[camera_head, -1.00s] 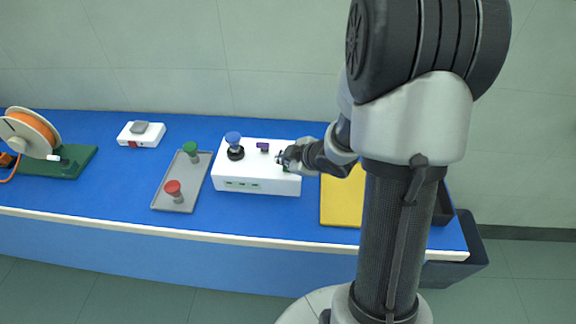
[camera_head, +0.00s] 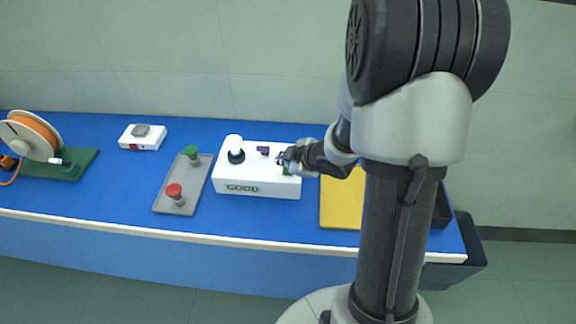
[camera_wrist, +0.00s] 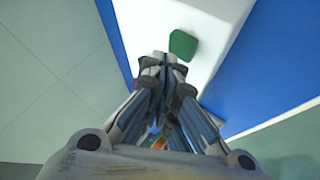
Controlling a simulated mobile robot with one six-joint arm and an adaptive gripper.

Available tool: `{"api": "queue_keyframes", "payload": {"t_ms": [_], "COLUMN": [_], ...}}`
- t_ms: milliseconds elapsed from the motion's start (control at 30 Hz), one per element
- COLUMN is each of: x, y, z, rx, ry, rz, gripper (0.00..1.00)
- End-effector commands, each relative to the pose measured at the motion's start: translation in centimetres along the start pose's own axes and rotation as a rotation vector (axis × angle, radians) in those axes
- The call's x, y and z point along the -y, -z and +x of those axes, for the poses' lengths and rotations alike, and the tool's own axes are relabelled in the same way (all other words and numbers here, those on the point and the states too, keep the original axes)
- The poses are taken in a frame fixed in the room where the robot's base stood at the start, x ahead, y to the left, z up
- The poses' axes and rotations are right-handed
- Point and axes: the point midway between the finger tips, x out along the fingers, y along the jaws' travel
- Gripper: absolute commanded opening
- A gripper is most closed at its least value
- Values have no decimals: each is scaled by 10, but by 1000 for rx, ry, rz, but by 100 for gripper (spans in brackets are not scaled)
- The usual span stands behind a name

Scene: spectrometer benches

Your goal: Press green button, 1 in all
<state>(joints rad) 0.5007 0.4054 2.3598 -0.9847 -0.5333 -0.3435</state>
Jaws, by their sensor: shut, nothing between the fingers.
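The green button (camera_wrist: 183,45) is a rounded square on top of the white instrument box (camera_head: 240,178). In the head view only a bit of the green button (camera_head: 288,171) shows beside my gripper (camera_head: 282,160), at the box's right end. In the wrist view my gripper (camera_wrist: 166,60) is shut and empty, with its fingertips at the button's near edge. I cannot tell whether they touch it. The box's front display (camera_head: 243,188) reads "GOOD". A white cap (camera_head: 233,141) over a black ring stands at the box's left end, with a small purple part (camera_head: 263,150) near the middle.
A grey tray (camera_head: 181,181) left of the box holds a green-topped (camera_head: 192,152) and a red-topped piece (camera_head: 174,191). A yellow mat (camera_head: 341,204) lies to the right. A small white device (camera_head: 143,142) and an orange spool (camera_head: 35,133) stand further left on the blue bench.

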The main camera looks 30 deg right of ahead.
Motion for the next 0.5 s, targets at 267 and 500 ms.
{"api": "queue_keyframes", "payload": {"t_ms": [267,500], "x": [-2,-5], "y": [2,5], "z": [-3,-7], "rx": [-1,-1], "ry": [-1,-1], "rz": [0,0], "gripper": [0,0]}}
